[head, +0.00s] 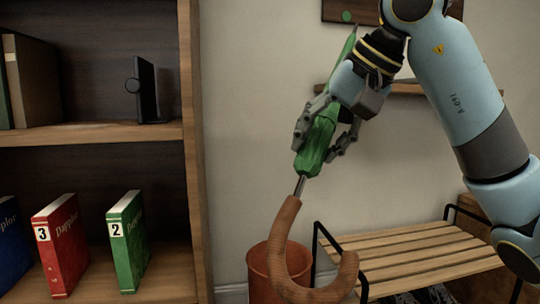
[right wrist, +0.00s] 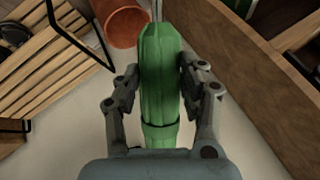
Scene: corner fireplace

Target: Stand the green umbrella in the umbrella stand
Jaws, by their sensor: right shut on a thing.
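The green umbrella (head: 320,137) is furled and held in the air by my right gripper (head: 326,138), which is shut around its green canopy. Its curved brown handle (head: 285,240) hangs down and its pointed end is up, tilted to the right. The umbrella stand, an orange-brown round bin (head: 258,265), is on the floor behind the handle in the head view. In the right wrist view the umbrella (right wrist: 160,72) lies between the fingers of my right gripper (right wrist: 160,85), and the stand's open mouth (right wrist: 126,27) shows beyond, left of the umbrella. My left gripper is not in view.
A wooden shelf (head: 195,160) stands at the left with a red book (head: 62,245), a green book (head: 128,240) and a dark bookend (head: 148,90). A slatted bench (head: 410,255) with black metal arms stands right of the stand. A small wall shelf (head: 408,88) is behind my right arm.

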